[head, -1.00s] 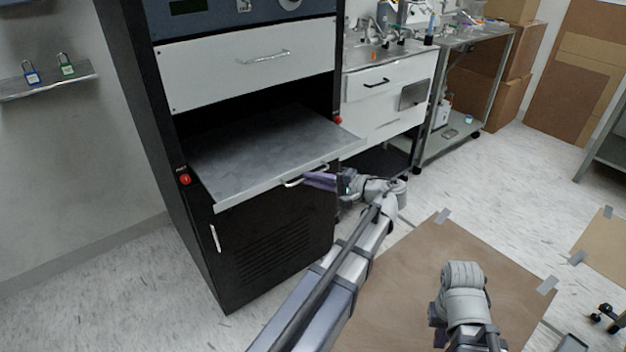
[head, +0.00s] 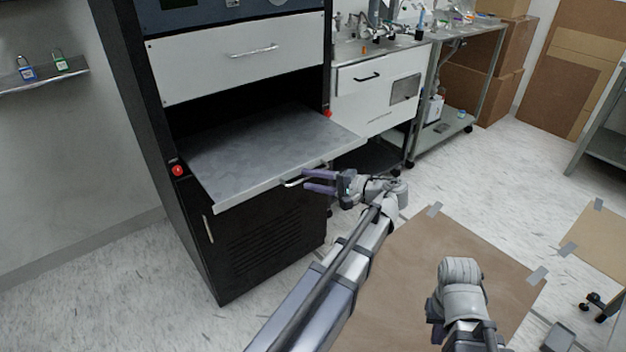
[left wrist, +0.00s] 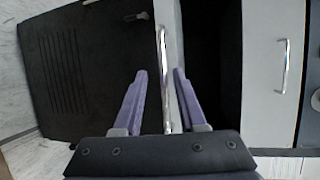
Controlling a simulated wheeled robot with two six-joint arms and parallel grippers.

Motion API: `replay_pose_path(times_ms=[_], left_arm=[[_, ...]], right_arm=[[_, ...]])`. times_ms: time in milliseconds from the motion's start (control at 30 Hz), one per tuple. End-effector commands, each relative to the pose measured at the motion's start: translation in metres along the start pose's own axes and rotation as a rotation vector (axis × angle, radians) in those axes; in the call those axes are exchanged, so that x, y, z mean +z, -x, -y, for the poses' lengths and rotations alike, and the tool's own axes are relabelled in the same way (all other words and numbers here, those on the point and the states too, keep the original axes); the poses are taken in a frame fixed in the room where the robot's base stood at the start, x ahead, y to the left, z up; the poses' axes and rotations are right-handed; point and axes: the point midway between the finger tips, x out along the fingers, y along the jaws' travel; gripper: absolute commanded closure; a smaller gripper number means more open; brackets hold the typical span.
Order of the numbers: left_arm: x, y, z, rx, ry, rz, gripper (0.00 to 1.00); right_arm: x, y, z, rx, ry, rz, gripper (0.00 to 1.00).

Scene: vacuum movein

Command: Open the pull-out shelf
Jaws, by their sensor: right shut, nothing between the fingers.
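The grey pull-out shelf (head: 270,155) sticks out of the black cabinet's middle opening, with its front edge well clear of the cabinet face. Its silver bar handle (head: 293,183) is on the front edge; it also shows in the left wrist view (left wrist: 164,70). My left gripper (head: 306,181) is at the handle with its purple fingers apart. In the left wrist view the handle bar runs between the two open fingers, and neither finger appears pressed on it. My right gripper (head: 437,334) is low at the right, away from the shelf, shut, its fingertips mostly hidden.
A white drawer (head: 235,60) with a bar handle is above the shelf, and a black door (head: 265,240) is below it. White drawers (head: 375,95) and a metal cart (head: 440,135) stand to the right. A brown board (head: 420,270) lies on the floor.

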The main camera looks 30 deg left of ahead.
Motion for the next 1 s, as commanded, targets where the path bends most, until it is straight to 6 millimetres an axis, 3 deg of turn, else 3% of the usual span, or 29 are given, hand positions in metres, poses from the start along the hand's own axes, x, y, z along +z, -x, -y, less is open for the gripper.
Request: replay_pose_path(times_ms=[267,700,1000], left_arm=[[-0.001,0.003,0.001,-0.002,0.0,-0.003,0.58],[-0.002,0.065,0.002,-0.002,-0.001,-0.004,0.58],[0.0,0.079,0.0,-0.001,0.0,-0.001,0.58]], right_arm=[[0.0,0.001,0.0,0.0,0.0,0.0,1.0],[0.001,0.013,-0.001,-0.002,-0.001,0.0,1.0],[0.001,0.014,-0.001,-0.002,0.0,0.0,1.0]])
